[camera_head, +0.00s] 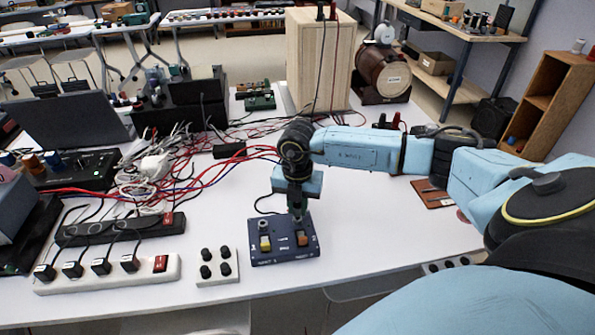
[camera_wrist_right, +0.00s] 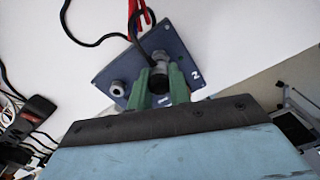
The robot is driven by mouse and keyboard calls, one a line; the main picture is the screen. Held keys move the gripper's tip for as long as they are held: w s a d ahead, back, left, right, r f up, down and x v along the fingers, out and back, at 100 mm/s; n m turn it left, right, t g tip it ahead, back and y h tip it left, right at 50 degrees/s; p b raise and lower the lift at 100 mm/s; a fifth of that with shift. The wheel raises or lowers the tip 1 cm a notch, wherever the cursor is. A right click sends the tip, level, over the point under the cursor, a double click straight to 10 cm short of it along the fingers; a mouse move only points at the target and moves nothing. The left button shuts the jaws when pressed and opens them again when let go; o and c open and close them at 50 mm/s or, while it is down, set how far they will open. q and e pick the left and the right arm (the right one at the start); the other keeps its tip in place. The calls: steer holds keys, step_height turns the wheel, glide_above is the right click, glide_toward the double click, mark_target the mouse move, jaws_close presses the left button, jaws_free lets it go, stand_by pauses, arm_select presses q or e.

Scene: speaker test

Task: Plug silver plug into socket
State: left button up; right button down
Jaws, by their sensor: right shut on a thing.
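A dark blue box (camera_head: 285,252) stands on the white table, with a yellow switch (camera_head: 265,243) and an orange-brown switch (camera_head: 302,239) on top. A silver round fitting (camera_head: 263,226) rises from its left half. My right gripper (camera_head: 297,213) points down over the right half of the box. In the right wrist view, its green fingers (camera_wrist_right: 160,88) are shut on the silver plug (camera_wrist_right: 160,68), which looks dark there and has a black cable. The plug is at the box's top; its tip and the socket under it are hidden, so I cannot tell whether it is inserted. My left gripper is out of view.
A small white plate with black knobs (camera_head: 217,268) and a white power strip (camera_head: 110,275) lie left of the box. Red, blue and white cables (camera_head: 165,175) tangle behind. A wooden speaker cabinet (camera_head: 318,60) stands at the back. The table right of the box is mostly clear.

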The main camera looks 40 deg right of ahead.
steer(key=shift+f+b, duration=0.3)
steer(key=shift+f, duration=0.2)
steer(key=shift+f, duration=0.4)
steer(key=c, duration=1.2)
jaws_free()
